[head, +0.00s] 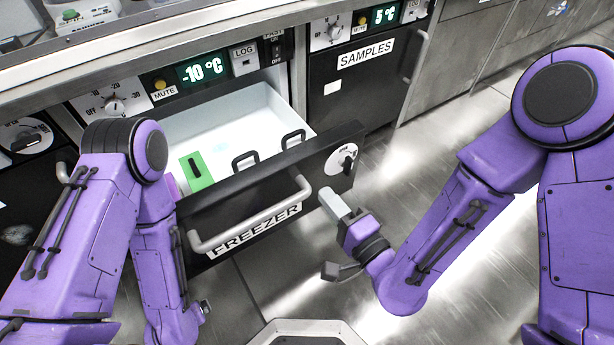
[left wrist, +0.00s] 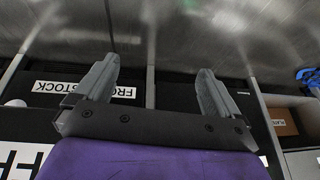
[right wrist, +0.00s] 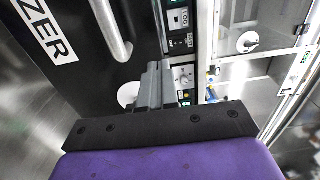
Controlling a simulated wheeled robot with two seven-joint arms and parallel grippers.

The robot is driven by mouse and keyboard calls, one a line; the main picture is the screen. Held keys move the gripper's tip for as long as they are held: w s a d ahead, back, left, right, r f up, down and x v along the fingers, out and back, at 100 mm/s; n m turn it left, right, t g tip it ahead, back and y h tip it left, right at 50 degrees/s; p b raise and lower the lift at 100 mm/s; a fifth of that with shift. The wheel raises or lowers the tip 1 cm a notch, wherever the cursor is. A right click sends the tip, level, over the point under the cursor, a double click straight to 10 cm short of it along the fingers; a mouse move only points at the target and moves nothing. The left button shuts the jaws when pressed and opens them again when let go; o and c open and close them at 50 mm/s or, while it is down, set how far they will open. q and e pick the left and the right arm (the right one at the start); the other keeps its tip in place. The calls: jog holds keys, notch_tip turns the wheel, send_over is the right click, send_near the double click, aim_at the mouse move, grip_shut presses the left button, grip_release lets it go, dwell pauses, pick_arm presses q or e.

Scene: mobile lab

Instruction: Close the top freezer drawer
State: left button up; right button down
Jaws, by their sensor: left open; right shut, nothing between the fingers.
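The freezer drawer (head: 222,217) is pulled open in the head view. It has a black front, a grey bar handle (head: 255,222), a FREEZER label and a round white dial at its right end. My right gripper (head: 330,200) is shut and empty, just in front of the drawer front, below the dial. Whether it touches the front is unclear. In the right wrist view its closed fingers (right wrist: 153,68) point toward the drawer front, beside the handle. My left gripper is not clear in the head view; the left wrist view shows its fingers (left wrist: 157,68) spread with nothing between them.
Inside the white drawer are a green object (head: 196,172) and dark handles. A black SAMPLES door (head: 360,75) stands to the right, shut. The metal floor at right is clear.

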aim_at(299, 162)
jog(key=p+x, duration=0.1)
jog(key=x, duration=0.7)
jog(key=shift+w+a, duration=0.2)
jog(key=shift+w, duration=0.05)
jog(key=shift+w, duration=0.1)
